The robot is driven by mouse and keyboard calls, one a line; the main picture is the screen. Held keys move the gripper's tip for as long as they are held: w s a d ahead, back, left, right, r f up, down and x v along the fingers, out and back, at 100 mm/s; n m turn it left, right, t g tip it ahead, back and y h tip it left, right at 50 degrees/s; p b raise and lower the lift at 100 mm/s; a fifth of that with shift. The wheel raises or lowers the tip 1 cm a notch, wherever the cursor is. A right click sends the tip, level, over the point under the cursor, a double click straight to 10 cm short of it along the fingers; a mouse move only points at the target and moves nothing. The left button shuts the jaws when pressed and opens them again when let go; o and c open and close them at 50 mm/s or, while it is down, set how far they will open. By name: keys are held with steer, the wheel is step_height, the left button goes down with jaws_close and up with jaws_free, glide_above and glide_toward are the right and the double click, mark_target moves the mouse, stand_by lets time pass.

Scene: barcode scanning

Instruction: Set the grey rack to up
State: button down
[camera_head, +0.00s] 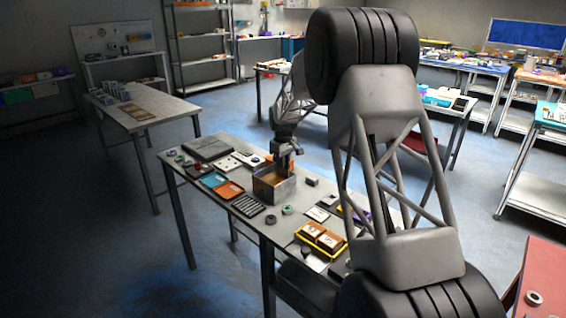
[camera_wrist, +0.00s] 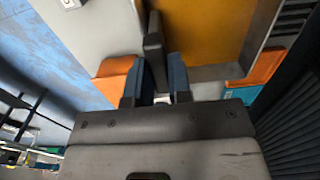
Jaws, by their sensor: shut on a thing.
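A grey box-like rack (camera_head: 266,192) with a tan inside stands on the table in the head view. My gripper (camera_head: 285,166) points down at its far right side. In the wrist view my gripper (camera_wrist: 157,70) has its blue-grey fingers on both sides of a dark upright wall (camera_wrist: 153,40), which looks like the rack's rim. The fingers are shut on it. The tan surface (camera_wrist: 205,30) lies to the right of this wall. Whether the rack touches the table is hard to tell.
An orange tray (camera_head: 229,189) and a black slatted piece (camera_head: 247,206) lie left of the rack. A yellow tray with brown boxes (camera_head: 322,237) is at the front right. Small parts crowd the table (camera_head: 288,226); my arm hides its right side.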

steer(key=shift+r, duration=2.4)
steer(key=c, duration=1.2)
jaws_free()
steer(key=shift+r, duration=0.1)
steer(key=shift+o, duration=0.8)
step_height(320, 180, up, 8)
steer(key=shift+f, duration=0.2)
